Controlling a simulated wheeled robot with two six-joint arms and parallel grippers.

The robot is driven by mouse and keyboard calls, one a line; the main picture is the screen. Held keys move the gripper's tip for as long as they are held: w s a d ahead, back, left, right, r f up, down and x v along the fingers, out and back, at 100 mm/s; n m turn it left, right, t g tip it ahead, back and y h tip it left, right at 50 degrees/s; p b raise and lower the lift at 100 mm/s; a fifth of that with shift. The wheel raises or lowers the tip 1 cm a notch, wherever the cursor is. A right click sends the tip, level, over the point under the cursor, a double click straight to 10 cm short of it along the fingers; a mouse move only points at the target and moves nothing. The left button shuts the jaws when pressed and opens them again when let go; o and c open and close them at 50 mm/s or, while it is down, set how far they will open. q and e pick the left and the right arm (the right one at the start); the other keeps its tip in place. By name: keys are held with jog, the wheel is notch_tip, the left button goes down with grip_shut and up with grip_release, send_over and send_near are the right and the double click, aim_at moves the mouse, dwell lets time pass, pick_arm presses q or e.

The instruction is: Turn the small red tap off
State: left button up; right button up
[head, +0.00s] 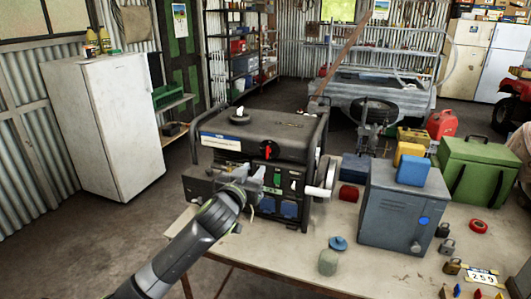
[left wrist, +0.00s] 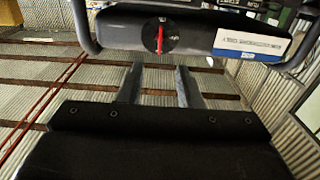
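The small red tap (head: 268,151) is on the front of the black generator (head: 285,130), on a dark round dial below the fuel tank top. Its lever looks upright. It also shows in the left wrist view (left wrist: 160,38), as a narrow red lever in line with the gap between my fingers. My left gripper (head: 262,178) is in front of the generator panel, a little below and left of the tap. Its two fingers (left wrist: 160,68) are apart with nothing between them, and they do not appear to touch the tap. My right gripper is not in view.
The generator stands on a workbench (head: 290,268). To its right are a grey metal box (head: 395,215), a blue block (head: 413,170) and a green case (head: 478,168). A white fridge (head: 115,125) stands at left.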

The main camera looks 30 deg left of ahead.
aim_at(268, 152)
pick_arm(q)
jog(key=p+x, duration=0.2)
jog(key=x, duration=0.8)
jog(key=shift+w, duration=0.25)
grip_shut()
